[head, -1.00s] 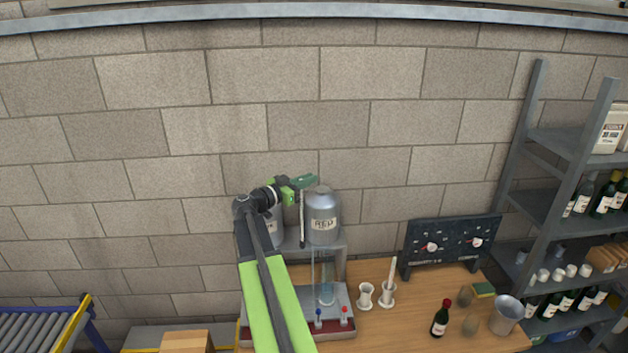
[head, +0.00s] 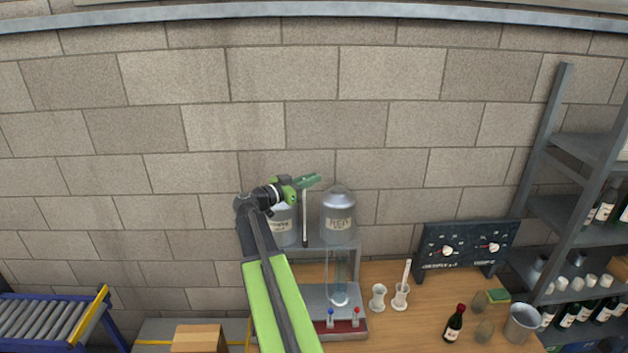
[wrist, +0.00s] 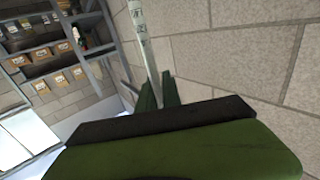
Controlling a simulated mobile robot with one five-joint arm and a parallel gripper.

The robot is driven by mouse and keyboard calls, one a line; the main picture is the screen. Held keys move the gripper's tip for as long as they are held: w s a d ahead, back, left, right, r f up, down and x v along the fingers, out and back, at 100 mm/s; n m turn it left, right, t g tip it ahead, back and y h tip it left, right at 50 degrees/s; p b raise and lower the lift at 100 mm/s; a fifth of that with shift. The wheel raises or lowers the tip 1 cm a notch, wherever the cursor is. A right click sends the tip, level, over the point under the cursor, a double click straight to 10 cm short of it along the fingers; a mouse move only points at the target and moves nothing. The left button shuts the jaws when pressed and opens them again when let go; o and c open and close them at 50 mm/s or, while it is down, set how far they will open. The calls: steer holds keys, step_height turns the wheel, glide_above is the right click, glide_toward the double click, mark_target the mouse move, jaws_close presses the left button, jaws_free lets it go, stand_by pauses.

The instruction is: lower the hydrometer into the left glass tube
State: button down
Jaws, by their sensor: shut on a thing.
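The hydrometer (head: 305,222) is a thin, pale rod with a dark lower end, hanging nearly upright from my gripper (head: 308,182). The green jaws are shut on its upper end. It also shows in the wrist view (wrist: 143,45), rising from between the jaws (wrist: 158,95). It hangs in front of the gap between two grey canisters, above the stand. A clear glass tube (head: 340,270) with bluish liquid low in it stands below the right canister, to the right of and below the hydrometer. I cannot make out a separate left tube; my arm covers part of the stand.
The left canister (head: 283,226) and right canister (head: 338,215) sit on a shelf close to the hydrometer. The stand base (head: 313,298) has blue and red taps. White cylinders (head: 378,298), a bottle (head: 454,324) and a control panel (head: 462,246) occupy the bench to the right.

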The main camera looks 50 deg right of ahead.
steer(key=w+a, duration=0.6)
steer(key=w, duration=0.1)
steer(key=shift+w+a, duration=0.35)
stand_by(0.6)
stand_by(0.7)
steer(key=shift+f, duration=0.1)
stand_by(0.7)
steer(key=shift+f+b, duration=0.75)
steer(key=shift+b, duration=0.1)
steer(key=shift+f, duration=0.1)
stand_by(0.3)
steer(key=shift+f+b, duration=1.05)
steer(key=shift+b, duration=0.1)
steer(key=shift+f+b, duration=1.5)
